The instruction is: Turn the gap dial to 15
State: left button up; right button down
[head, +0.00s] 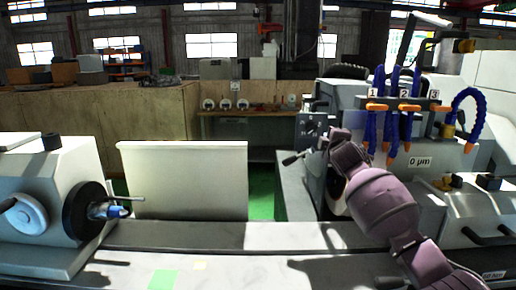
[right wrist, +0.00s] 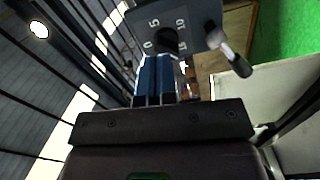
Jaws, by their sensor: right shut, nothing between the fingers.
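The gap dial (right wrist: 166,40) is a dark round knob on a dark grey box in the right wrist view, ringed by the white marks 0, 5, 10 and 15. I cannot tell which mark it points to. The box (head: 308,128) also shows small in the head view, left of my right arm. My right gripper (right wrist: 156,58) has its blue fingers shut and empty. Their tips are close at the dial and partly cover its lower side; I cannot tell whether they touch it. My left gripper is not in view.
A lever with a black handle (right wrist: 236,58) sticks out beside the dial box. Numbered blue coolant hoses (head: 379,125) hang above my right arm. A "0 µm" label (head: 419,161) is on the machine.

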aim_at(312, 128)
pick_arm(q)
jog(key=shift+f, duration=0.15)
pick_arm(e)
jog(key=shift+w+n, duration=0.1)
jog(key=shift+n, duration=0.8)
pick_arm(q)
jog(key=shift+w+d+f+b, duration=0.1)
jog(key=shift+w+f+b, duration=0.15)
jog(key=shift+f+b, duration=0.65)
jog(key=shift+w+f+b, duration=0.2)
jog(key=shift+b, duration=1.25)
pick_arm(e)
jog(key=shift+w+d+r, duration=0.1)
jog(key=shift+w+r, duration=0.15)
jog(key=shift+w, duration=1.25)
jog(key=shift+w+r, duration=0.2)
jog(key=shift+w, duration=1.25)
